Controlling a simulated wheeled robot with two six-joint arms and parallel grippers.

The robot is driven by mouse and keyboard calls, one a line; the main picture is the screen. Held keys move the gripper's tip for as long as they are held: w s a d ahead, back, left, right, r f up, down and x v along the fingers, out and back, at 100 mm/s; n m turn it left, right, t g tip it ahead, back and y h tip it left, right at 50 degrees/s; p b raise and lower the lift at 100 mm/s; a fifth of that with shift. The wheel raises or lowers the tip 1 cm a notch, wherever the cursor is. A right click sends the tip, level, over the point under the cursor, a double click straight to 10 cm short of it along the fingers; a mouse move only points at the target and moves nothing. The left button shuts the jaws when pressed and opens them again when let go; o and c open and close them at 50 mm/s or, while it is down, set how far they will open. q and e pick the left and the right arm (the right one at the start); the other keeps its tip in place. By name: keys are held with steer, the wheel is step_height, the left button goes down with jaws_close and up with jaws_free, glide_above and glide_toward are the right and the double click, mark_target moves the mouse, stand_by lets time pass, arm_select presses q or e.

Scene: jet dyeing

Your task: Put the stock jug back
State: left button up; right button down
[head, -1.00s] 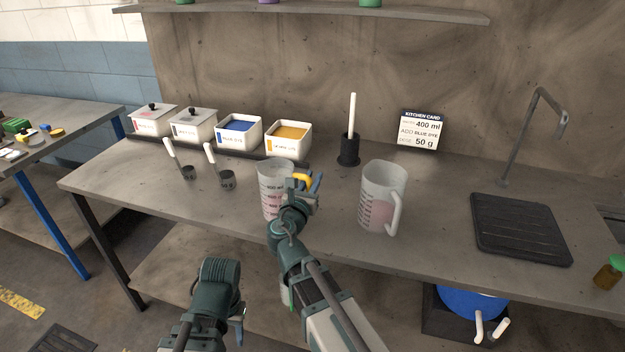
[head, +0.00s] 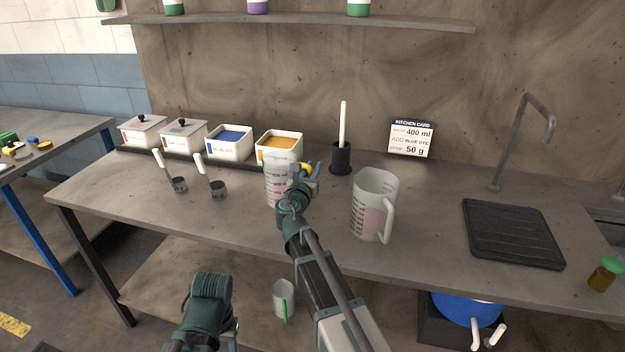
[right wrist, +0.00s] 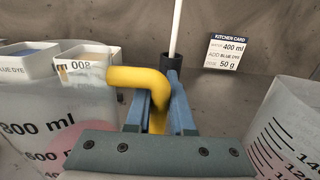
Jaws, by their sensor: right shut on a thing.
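A clear graduated jug (head: 277,187) with pink contents and a yellow handle (right wrist: 135,80) is at the middle of the worktop, in front of the orange dye tub. My right gripper (right wrist: 158,112) is shut on the yellow handle. In the right wrist view the jug body (right wrist: 50,125) shows on the left, with its 800 ml mark. My gripper and arm hide part of the jug in the head view, and I cannot tell whether its base touches the worktop. My left gripper (head: 236,332) is low at the bottom of the head view, mostly hidden by its own arm.
A larger white-handled jug (head: 374,200) stands to the right. A dark holder (head: 341,158) with a white stick and a kitchen card (head: 411,138) stand behind. Dye tubs (head: 229,142) line the back left; two scoops (head: 218,190) lie before them.

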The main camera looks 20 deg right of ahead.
step_height(320, 180, down, 4)
steer(key=b, duration=0.2)
steer(key=shift+r+b, duration=0.25)
steer(key=shift+b, duration=0.1)
steer(key=shift+s, duration=0.1)
steer(key=shift+f, duration=0.1)
steer(key=c, duration=0.8)
jaws_free()
steer(key=shift+a, duration=0.1)
